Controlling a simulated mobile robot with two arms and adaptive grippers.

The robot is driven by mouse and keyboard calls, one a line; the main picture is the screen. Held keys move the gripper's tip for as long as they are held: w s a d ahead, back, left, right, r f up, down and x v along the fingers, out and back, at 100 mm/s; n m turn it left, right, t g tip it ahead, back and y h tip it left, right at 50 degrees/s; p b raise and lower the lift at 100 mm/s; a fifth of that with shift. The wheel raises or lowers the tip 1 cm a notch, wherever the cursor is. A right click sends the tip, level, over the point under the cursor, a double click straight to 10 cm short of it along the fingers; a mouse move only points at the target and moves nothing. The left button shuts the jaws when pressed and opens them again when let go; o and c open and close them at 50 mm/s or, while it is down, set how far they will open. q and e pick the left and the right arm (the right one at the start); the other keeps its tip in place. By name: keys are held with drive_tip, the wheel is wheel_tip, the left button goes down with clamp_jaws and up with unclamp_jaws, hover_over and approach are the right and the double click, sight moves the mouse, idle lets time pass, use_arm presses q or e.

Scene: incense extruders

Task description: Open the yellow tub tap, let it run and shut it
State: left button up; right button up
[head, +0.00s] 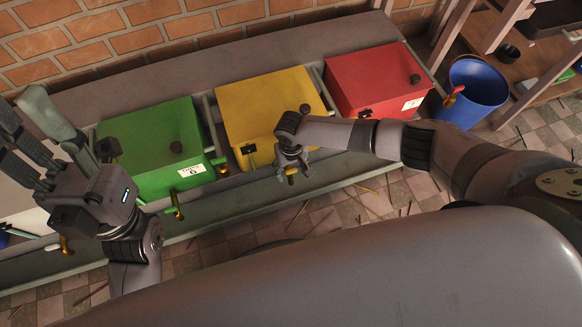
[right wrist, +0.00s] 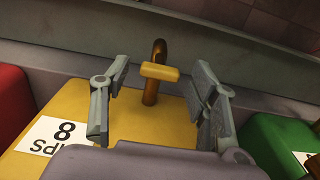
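The yellow tub (head: 262,98) stands between the green and red tubs. Its tap (right wrist: 152,90) is a brown curved spout with a yellow crossbar handle (right wrist: 160,72), clear in the right wrist view. My right gripper (head: 288,168) is at the front of the yellow tub, partly covering the tap in the head view. In the right wrist view its fingers (right wrist: 158,102) are spread, one on each side of the tap, with gaps between them and the handle. My left gripper (head: 28,115) is raised at the left, open and empty.
The green tub (head: 150,150) with its tap (head: 176,205) is left of the yellow one. The red tub (head: 370,80) is right of it, with a blue bucket (head: 475,90) beyond. A brick wall (head: 150,30) stands behind. The tiled floor is strewn with thin sticks.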

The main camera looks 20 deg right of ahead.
drive_tip(key=c, duration=1.1)
